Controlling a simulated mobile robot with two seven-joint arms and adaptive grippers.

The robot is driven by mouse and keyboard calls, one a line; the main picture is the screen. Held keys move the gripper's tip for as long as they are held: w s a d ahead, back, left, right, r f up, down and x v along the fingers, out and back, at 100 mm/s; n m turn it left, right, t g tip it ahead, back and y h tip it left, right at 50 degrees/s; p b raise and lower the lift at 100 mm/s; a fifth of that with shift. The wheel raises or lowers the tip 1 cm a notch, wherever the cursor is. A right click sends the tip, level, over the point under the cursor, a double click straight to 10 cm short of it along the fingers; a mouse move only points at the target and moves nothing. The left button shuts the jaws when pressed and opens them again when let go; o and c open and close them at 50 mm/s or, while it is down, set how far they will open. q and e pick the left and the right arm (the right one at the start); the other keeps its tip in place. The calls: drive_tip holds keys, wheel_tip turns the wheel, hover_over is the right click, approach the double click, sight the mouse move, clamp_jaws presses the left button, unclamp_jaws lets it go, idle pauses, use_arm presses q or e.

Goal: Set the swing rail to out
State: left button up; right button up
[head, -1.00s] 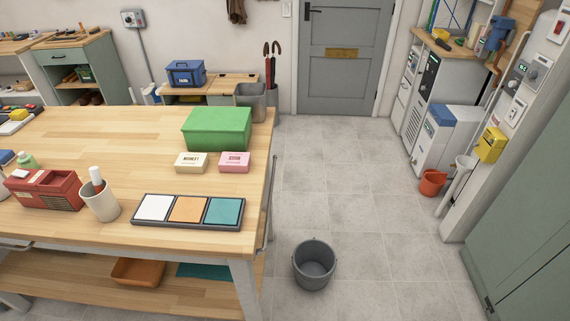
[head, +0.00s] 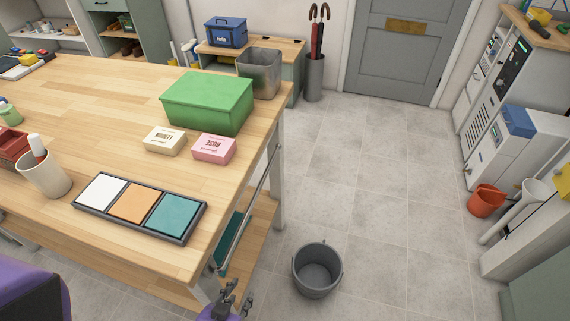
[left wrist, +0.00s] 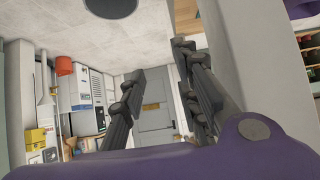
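The swing rail (head: 246,212) is a thin metal bar along the right end of the wooden table (head: 100,85). It runs close beside the table's end, just below the top. My left gripper (head: 238,293) shows at the bottom edge of the head view, near the rail's front end and apart from it as far as I can tell. In the left wrist view its two dark fingers (left wrist: 158,65) are spread with nothing between them. The rail cannot be made out clearly in that view. My right gripper is not in view.
A grey bucket (head: 317,270) stands on the floor right of the table. An orange bucket (head: 486,201) stands by the right wall units. A green box (head: 208,102), two soap boxes and a tray of coloured squares (head: 138,207) are on the table. The floor between is largely clear.

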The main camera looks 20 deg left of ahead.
use_arm(q)
drive_tip(key=w+f+t+b, duration=0.35)
drive_tip(key=w+b, duration=0.25)
drive_tip(key=w, duration=0.7)
drive_tip(key=n+t+y+b, duration=0.5)
drive_tip(key=t+b, duration=0.7)
drive_tip(key=t, duration=0.1)
approach(270, 164)
drive_tip(key=x, duration=0.9)
drive_tip(key=shift+w+a, duration=0.2)
drive_tip(key=shift+w, duration=0.2)
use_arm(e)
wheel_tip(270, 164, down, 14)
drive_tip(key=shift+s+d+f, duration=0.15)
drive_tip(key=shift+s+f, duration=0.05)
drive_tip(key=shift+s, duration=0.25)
use_arm(q)
drive_tip(key=shift+c, duration=0.5)
clamp_jaws()
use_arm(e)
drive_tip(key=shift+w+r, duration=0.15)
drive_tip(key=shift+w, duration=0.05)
